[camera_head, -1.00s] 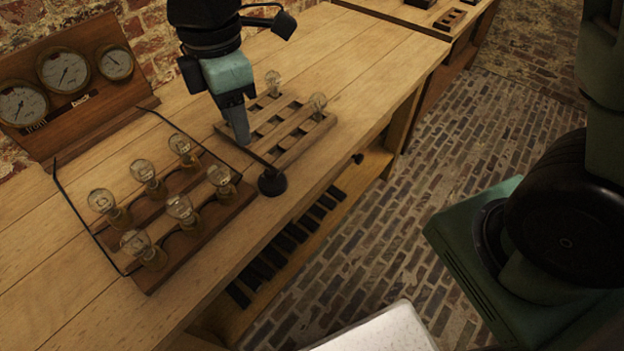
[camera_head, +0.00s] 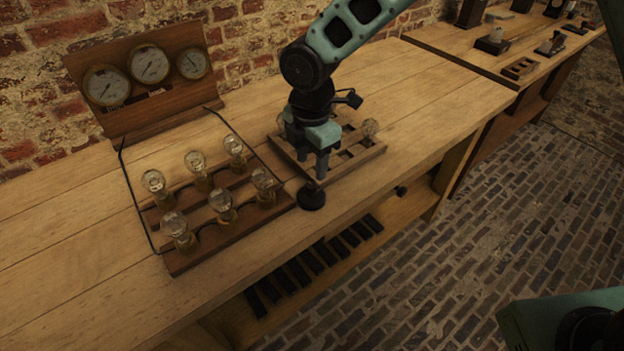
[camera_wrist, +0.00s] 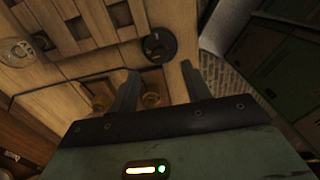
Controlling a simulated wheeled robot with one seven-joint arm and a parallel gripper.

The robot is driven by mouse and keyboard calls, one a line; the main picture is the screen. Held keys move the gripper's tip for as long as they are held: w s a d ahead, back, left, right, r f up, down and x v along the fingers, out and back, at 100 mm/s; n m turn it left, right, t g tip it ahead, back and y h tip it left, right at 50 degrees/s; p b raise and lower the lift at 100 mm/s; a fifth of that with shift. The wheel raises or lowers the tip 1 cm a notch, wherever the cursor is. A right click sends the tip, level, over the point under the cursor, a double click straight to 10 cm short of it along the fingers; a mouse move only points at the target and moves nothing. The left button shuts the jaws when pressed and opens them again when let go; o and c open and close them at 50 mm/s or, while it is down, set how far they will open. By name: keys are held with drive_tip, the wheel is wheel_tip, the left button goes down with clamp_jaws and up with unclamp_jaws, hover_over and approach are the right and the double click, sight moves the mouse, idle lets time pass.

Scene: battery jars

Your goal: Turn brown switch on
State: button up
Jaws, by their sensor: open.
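My gripper (camera_head: 311,166) points down with its fingers spread and empty, over the near left end of the slotted wooden rack. A small round black fixture (camera_head: 311,197) sits on the bench just in front of the fingers in the head view. It also shows in the wrist view (camera_wrist: 159,46), ahead of the open fingertips and apart from them, with a small raised part on top. I cannot tell whether this is the brown switch or how it is set. No clearly brown switch can be made out.
Several glass jars stand in a wooden holder (camera_head: 218,226) with a thin black rail (camera_head: 134,194) at left. A gauge board (camera_head: 146,107) stands behind. A second bench (camera_head: 455,43) carries small devices.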

sight(311, 184)
wheel_tip(311, 184, down, 7)
drive_tip(key=shift+r, duration=0.15)
drive_tip(key=c, duration=1)
